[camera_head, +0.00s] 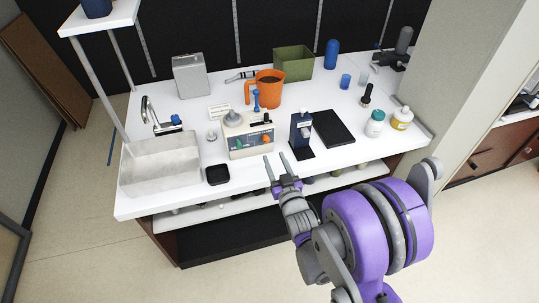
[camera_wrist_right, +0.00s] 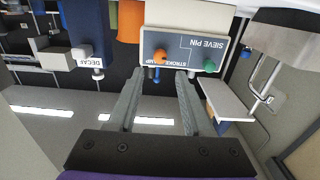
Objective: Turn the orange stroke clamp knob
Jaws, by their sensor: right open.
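A cream machine (camera_head: 250,143) stands on the white counter, with a green knob (camera_head: 239,143) and an orange knob (camera_head: 266,138) on its front. In the right wrist view the picture is upside down. There the machine's front panel (camera_wrist_right: 184,32) reads "STROKE CLAMP" beside the orange knob (camera_wrist_right: 160,55) and "SIEVE PIN" above the green knob (camera_wrist_right: 209,66). My right gripper (camera_head: 274,158) is open and empty in front of the machine, apart from it. In the wrist view the orange knob lies beyond and between its fingertips (camera_wrist_right: 159,73). My left gripper is not in view.
A blue device (camera_head: 300,128), labelled "DECAF" in the wrist view (camera_wrist_right: 86,50), stands just right of the machine. A small black tray (camera_head: 217,175) and a steel sink (camera_head: 160,165) are on the left. An orange jug (camera_head: 268,92) stands behind.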

